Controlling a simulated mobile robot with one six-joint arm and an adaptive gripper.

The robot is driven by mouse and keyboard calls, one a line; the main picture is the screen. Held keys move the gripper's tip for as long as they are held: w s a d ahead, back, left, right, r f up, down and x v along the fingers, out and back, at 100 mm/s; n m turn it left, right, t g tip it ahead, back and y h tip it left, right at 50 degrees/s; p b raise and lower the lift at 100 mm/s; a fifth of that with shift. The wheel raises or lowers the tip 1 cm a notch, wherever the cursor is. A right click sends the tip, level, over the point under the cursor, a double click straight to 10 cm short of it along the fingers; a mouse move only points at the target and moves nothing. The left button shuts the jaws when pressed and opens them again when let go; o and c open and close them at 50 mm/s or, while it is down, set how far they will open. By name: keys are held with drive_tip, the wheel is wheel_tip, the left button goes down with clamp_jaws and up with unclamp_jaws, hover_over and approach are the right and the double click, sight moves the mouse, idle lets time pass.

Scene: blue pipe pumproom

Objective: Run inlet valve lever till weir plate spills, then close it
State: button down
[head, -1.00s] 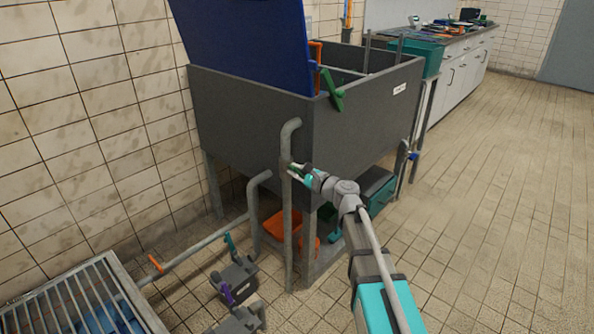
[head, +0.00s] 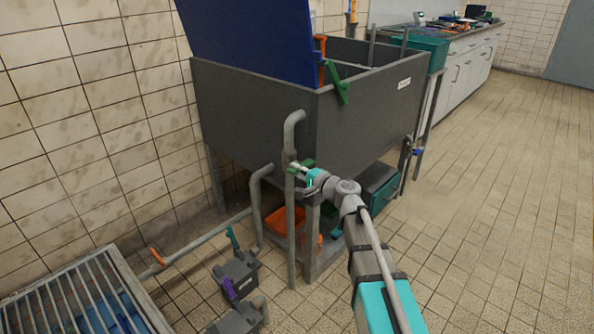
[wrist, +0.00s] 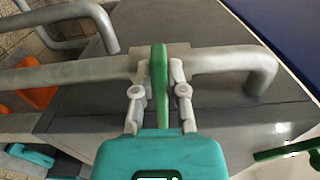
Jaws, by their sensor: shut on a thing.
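The inlet valve lever is a green handle (wrist: 159,82) on a grey pipe. In the wrist view it stands between my two fingers, which close on it from both sides. My gripper (head: 303,170) is at the upright grey pipe (head: 291,215) in front of the tank; a bit of the green lever (head: 308,163) shows beside the fingers. My gripper also fills the lower middle of the wrist view (wrist: 159,92). The grey tank (head: 250,110) stands behind it. I cannot make out the weir plate or any water level inside the tank.
A blue panel (head: 250,35) rises over the tank, with another green lever (head: 338,85) at the rim. Low pipes, a dark box (head: 238,275) and a metal grating (head: 75,300) lie at lower left. Open tiled floor (head: 490,220) lies to the right.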

drive_tip(key=shift+s+f+n, duration=0.1)
drive_tip(key=shift+n, duration=0.4)
drive_tip(key=c, duration=0.7)
unclamp_jaws()
drive_tip(key=shift+v, duration=6)
drive_tip(key=s+d+f+n+g+h+p, duration=0.25)
drive_tip(key=s+f+n+g+h, duration=0.4)
drive_tip(key=s+f, duration=0.35)
drive_tip(key=s+d+f+g+h+p, duration=0.1)
drive_tip(key=s+d+f+g+h, duration=0.1)
drive_tip(key=s+d+h, duration=0.3)
drive_tip(key=s+d+f+g+h+p, duration=0.1)
drive_tip(key=s+d+f+g+h, duration=0.15)
drive_tip(key=d, duration=0.45)
drive_tip(key=shift+n, duration=0.35)
drive_tip(key=r+p, duration=3.7)
drive_tip(key=r, duration=0.1)
drive_tip(key=shift+w+d+p, duration=0.1)
drive_tip(key=shift+w+p, duration=0.2)
